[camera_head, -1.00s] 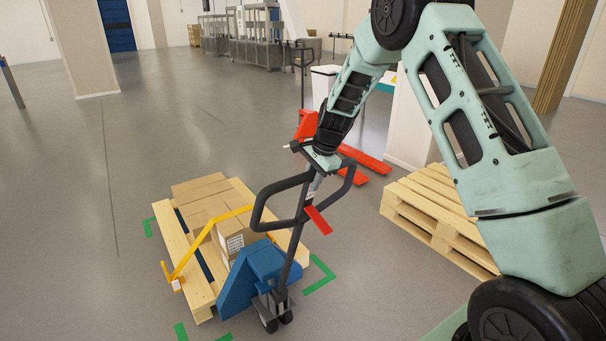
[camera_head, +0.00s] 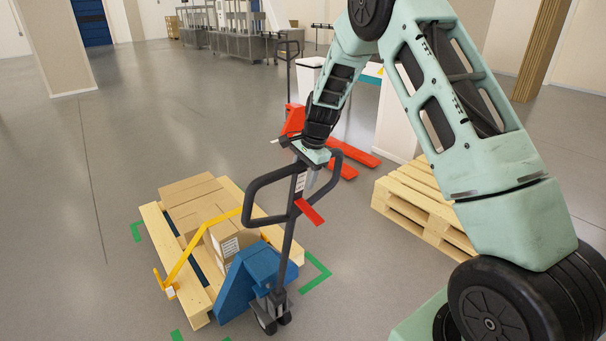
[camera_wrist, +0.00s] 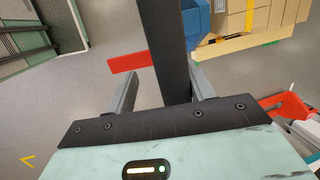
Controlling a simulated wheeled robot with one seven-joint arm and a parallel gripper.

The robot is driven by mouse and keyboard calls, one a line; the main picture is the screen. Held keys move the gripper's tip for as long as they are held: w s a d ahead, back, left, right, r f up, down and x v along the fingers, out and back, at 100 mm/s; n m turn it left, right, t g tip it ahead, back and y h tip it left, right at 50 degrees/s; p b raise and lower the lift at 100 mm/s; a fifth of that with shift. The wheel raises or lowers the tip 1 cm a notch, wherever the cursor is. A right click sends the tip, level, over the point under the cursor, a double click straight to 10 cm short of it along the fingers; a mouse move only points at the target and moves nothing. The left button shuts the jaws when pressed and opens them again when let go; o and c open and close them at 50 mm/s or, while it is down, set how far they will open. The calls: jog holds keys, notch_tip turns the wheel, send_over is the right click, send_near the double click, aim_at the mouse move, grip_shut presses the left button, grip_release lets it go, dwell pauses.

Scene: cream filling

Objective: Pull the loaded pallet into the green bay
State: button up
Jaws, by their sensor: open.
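The loaded pallet (camera_head: 153,228) is light wood and carries several brown cartons (camera_head: 195,200), with a yellow bar (camera_head: 192,250) across them. A blue pallet jack (camera_head: 250,276) stands at its near end. Green corner marks (camera_head: 318,274) of the bay lie on the floor around the pallet; another shows at its left (camera_head: 136,232). The pallet appears to lie between them. My gripper (camera_head: 316,165) is at the top of the jack's dark looped handle (camera_head: 262,184). In the wrist view, its open fingers (camera_wrist: 164,84) stand either side of the dark handle bar (camera_wrist: 172,50), with gaps visible.
A red pallet jack (camera_head: 357,154) stands behind the handle, near a white post (camera_head: 396,125). Empty wooden pallets (camera_head: 415,203) are stacked at the right, below my arm. Grey machinery (camera_head: 235,40) stands at the back. The floor at the left is clear.

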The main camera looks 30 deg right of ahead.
jog(key=b+v, duration=0.5)
jog(key=v, duration=1.2)
jog(key=shift+r+b, duration=0.25)
jog(key=shift+b, duration=0.1)
